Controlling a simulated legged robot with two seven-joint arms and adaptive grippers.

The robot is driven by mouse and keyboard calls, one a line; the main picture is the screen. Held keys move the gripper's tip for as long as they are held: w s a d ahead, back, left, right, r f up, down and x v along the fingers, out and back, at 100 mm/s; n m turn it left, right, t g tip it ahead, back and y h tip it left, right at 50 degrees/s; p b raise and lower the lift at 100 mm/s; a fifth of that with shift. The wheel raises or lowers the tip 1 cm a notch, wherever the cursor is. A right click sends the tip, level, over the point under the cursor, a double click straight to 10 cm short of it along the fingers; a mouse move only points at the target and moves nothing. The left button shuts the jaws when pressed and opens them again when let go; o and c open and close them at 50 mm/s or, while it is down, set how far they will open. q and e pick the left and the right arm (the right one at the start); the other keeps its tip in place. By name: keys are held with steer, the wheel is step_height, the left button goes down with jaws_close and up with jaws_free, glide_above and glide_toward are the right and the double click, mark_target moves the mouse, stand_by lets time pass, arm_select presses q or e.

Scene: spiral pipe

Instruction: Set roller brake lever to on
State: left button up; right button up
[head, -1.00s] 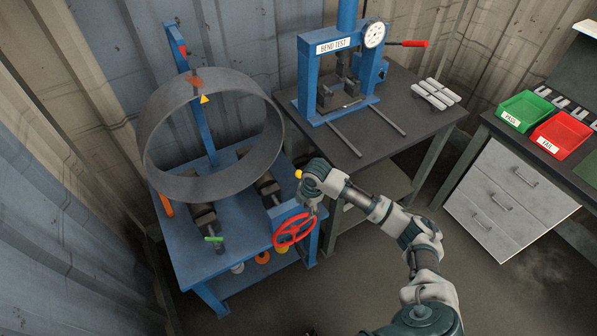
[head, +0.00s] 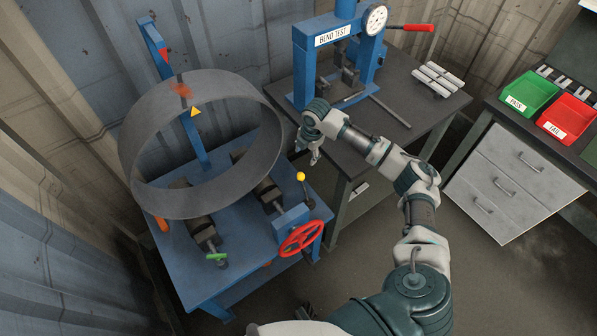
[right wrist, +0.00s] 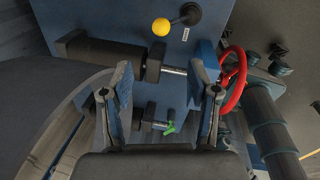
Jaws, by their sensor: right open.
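A lever with a yellow ball knob (head: 300,176) stands at the right end of the blue roller stand (head: 245,255), above the red handwheel. In the right wrist view the yellow knob (right wrist: 161,26) lies left of its black pivot (right wrist: 189,13). A small white label (right wrist: 186,34) by the pivot is too small to read. A small green handle (head: 217,256) sits at the near end of the front roller. My right gripper (head: 314,160) is open and empty, just above and right of the knob in the head view, apart from it. My left gripper is not in view.
A large steel ring (head: 205,150) rests on the stand's rollers. The red handwheel (head: 301,238) sticks out at the stand's front right. A dark table (head: 400,130) with the blue bend-test press (head: 308,70) stands close behind my right arm. Floor is clear at lower right.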

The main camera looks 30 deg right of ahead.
mark_target(301, 174)
steer(key=f, duration=0.4)
steer(key=w+f+b, duration=0.1)
steer(key=f, duration=0.4)
steer(key=w+f, duration=0.1)
steer(key=f, duration=0.4)
steer(key=shift+a+f+b, duration=0.1)
steer(key=shift+a+b, duration=0.25)
steer(key=shift+b, duration=0.05)
steer(key=shift+w+f, duration=0.1)
steer(key=shift+f, duration=0.5)
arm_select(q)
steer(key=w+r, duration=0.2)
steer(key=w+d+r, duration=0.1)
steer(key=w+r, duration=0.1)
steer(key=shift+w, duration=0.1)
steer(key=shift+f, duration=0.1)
arm_select(e)
jaws_close()
